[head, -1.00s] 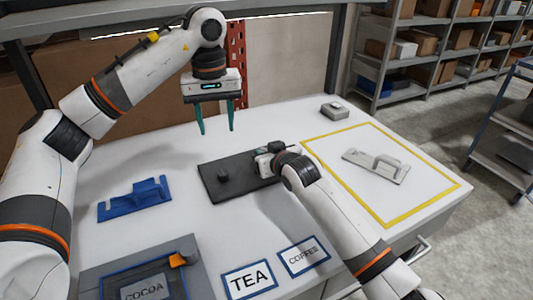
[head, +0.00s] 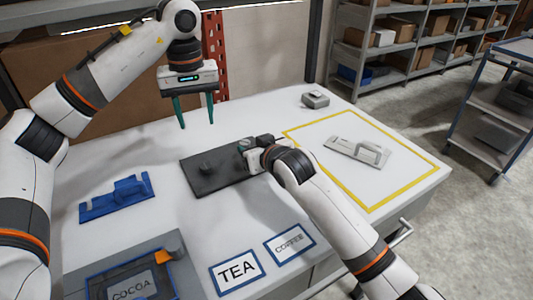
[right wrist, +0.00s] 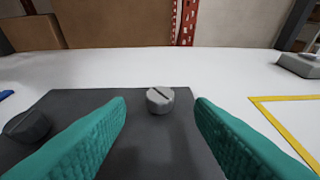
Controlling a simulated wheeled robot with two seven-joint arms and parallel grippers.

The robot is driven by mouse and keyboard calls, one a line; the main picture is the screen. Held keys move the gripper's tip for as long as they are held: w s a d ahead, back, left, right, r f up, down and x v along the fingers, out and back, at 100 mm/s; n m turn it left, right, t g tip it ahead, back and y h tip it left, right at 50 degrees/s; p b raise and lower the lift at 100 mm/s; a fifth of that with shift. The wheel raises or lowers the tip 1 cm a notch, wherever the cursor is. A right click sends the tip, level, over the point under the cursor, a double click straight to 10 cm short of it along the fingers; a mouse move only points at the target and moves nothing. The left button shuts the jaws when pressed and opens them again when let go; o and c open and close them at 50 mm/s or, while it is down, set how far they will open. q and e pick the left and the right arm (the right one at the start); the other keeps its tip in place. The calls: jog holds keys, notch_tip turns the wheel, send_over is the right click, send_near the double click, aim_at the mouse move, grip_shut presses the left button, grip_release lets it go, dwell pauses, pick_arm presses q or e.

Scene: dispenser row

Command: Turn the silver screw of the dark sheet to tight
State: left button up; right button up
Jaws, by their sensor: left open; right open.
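The dark sheet (head: 215,184) lies flat on the white table. In the right wrist view the silver screw (right wrist: 160,101) stands on the dark sheet (right wrist: 85,108), its slot slanting down to the right. A dark screw or knob (right wrist: 27,130) is further left on the sheet; it also shows in the head view (head: 206,168). My right gripper (right wrist: 160,108) is open, its teal fingers on either side of the screw in the picture; contact cannot be told. In the head view my right gripper hides the silver screw. My left gripper (head: 197,125) is open and empty above the table's back.
A blue fixture (head: 117,198) lies left of the sheet. A grey handled plate (head: 357,151) lies inside a yellow outline (head: 398,198) on the right. A small grey block (head: 315,100) is at the back. TEA (head: 237,271) and COFFEE (head: 290,244) labels and a COCOA dispenser (head: 180,275) are in front.

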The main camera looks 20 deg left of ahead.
jog(key=v, duration=0.8)
jog(key=shift+s, duration=0.1)
jog(key=shift+s+a+r+n, duration=0.15)
jog(key=shift+a+r+n, duration=0.2)
jog(key=shift+n, duration=0.15)
jog(key=s+a+r+n+y, duration=0.1)
jog(key=s+a+r+n, duration=0.2)
jog(key=n, duration=3.2)
send_near(247, 144)
jog(key=shift+h, duration=0.4)
jog(key=x, duration=0.8)
jog(key=shift+a+r, duration=0.1)
jog(key=shift+a, duration=0.35)
